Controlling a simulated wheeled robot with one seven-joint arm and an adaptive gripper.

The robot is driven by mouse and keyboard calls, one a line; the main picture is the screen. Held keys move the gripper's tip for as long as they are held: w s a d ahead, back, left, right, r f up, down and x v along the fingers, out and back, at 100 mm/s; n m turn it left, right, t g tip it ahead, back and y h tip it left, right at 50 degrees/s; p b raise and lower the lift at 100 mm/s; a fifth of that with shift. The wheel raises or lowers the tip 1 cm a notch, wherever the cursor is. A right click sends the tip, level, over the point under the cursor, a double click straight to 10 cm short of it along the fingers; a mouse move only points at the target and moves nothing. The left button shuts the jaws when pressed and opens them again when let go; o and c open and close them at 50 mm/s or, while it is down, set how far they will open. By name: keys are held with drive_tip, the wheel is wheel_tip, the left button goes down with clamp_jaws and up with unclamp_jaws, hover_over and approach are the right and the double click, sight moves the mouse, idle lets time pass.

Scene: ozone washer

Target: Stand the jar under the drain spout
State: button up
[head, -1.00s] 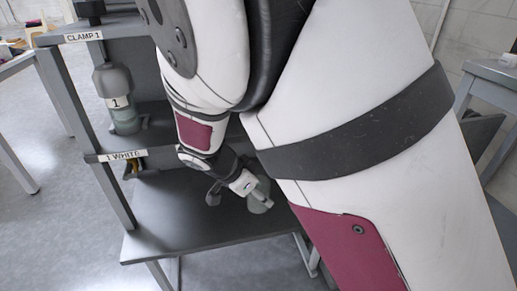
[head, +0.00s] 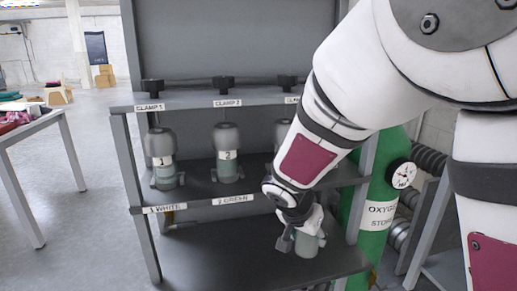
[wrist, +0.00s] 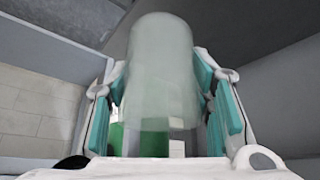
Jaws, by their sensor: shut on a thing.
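My gripper (head: 305,228) is shut on a pale grey-green, translucent jar (head: 309,246) at the right end of the lower deck. In the wrist view the jar (wrist: 160,70) stands between the two teal finger pads, which touch its sides. The head view does not settle whether the jar's base rests on the deck or is just above it. Any spout farther right is hidden behind my arm or the shelf edge.
The grey rack's lower deck (head: 215,255) is clear left of the jar. Canisters 1 (head: 163,160) and 2 (head: 227,155) stand on the middle shelf, with a third partly behind my arm. A green oxygen cylinder (head: 376,225) with a gauge stands at right.

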drive_tip(key=s+d+r+n+t+y, duration=0.1)
drive_tip(key=s+d+r+n+y, duration=0.15)
drive_tip(key=s+d+n, duration=0.35)
wheel_tip(320, 180, up, 22)
drive_tip(key=s+d+n+y+p, duration=0.1)
drive_tip(key=p, duration=2.9)
drive_tip(key=shift+s+f+t+p, duration=0.15)
drive_tip(key=shift+f+t+p, duration=0.1)
drive_tip(key=shift+t+p, duration=0.05)
drive_tip(key=shift+d, duration=0.15)
